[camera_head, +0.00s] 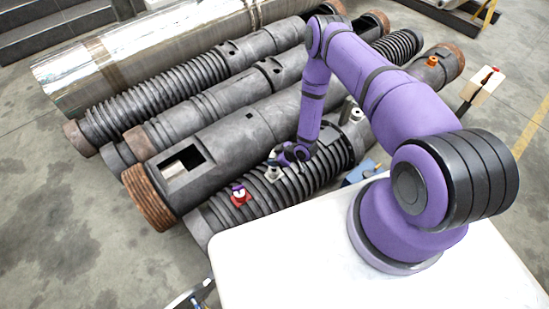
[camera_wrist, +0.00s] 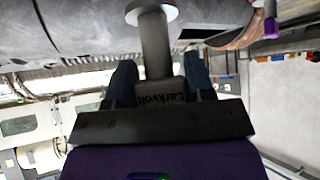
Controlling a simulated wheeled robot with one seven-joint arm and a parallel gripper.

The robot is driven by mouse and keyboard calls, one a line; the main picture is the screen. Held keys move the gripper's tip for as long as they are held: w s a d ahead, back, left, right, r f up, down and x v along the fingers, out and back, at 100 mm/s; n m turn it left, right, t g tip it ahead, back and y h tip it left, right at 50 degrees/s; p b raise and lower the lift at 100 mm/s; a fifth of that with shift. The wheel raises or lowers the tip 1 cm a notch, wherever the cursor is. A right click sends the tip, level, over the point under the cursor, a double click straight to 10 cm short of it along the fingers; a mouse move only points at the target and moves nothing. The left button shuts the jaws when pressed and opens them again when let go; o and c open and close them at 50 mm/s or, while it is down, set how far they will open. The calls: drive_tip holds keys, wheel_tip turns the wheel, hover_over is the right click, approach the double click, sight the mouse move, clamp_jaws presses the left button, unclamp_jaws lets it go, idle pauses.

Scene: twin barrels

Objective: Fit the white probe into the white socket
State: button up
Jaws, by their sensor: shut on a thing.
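My gripper (camera_head: 284,157) is low over the ribbed front barrel. In the wrist view my gripper (camera_wrist: 160,72) has its two dark fingers on either side of the lettered grey block of the probe (camera_wrist: 155,45). A grey shaft runs from the block to a pale disc close to the barrel surface.
A pale-topped fitting (camera_head: 355,114) and an orange one (camera_head: 432,61) stand farther right. Several dark barrels (camera_head: 220,140) lie behind. A white surface (camera_head: 300,260) is in front.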

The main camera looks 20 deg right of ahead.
drive_tip(key=shift+f, duration=1.9)
idle(0.4)
drive_tip(key=o, duration=1)
drive_tip(key=v, duration=1.1)
